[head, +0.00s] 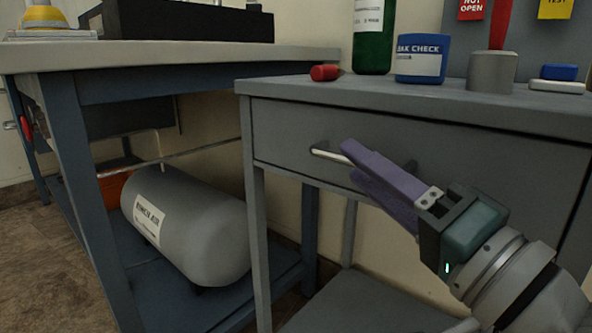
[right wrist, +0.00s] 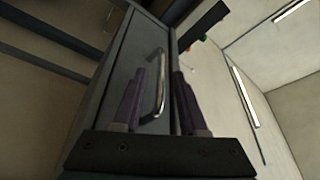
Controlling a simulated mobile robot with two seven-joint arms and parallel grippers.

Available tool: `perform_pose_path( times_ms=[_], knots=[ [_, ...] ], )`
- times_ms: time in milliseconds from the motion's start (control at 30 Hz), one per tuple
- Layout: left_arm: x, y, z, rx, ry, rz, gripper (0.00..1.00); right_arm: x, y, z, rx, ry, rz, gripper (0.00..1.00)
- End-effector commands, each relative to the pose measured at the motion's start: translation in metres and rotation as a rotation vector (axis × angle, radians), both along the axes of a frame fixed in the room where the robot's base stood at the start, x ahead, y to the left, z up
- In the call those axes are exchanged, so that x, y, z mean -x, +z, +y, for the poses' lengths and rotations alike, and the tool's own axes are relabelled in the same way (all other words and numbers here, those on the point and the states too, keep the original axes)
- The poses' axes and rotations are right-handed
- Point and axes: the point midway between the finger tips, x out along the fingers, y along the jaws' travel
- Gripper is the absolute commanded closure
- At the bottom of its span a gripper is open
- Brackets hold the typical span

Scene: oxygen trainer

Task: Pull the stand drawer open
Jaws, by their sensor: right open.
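The stand drawer (head: 285,125) has a plain grey front that sits flush in the grey stand (head: 262,92). Its metal bar handle (head: 325,154) shows its left end; the rest is behind my right gripper (head: 353,163). The purple fingers are open at the handle. In the right wrist view, the handle (right wrist: 160,85) shows between the two fingers of my right gripper (right wrist: 161,72), nearer the left one. I cannot tell whether either finger touches it. The drawer front (right wrist: 125,75) also shows there. My left gripper is not in view.
On the stand top are a red cylinder (head: 324,72), a green bottle (head: 373,40), a blue labelled cup (head: 421,60) and a grey holder (head: 492,72). A workbench (head: 190,55) stands left, with a grey tank (head: 190,225) on its lower shelf. Space below the drawer is open.

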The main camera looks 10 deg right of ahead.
Motion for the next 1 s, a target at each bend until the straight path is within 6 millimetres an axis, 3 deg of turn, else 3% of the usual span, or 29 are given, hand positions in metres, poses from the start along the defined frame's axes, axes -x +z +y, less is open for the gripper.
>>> perform_pose_path(
  times_ms=[200, 533, 900, 1000],
  knots=[
    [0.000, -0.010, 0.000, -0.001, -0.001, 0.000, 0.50, -0.023, 0.004, 0.009, 0.000, 0.001, -0.001, 0.58],
    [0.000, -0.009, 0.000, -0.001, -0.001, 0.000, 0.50, -0.026, 0.006, 0.010, 0.002, 0.001, 0.001, 0.58],
    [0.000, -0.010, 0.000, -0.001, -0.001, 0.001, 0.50, -0.026, 0.006, 0.010, 0.001, 0.000, 0.001, 0.99],
    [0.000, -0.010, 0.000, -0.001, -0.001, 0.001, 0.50, -0.026, 0.006, 0.010, 0.001, 0.000, 0.001, 1.00]
  ],
)
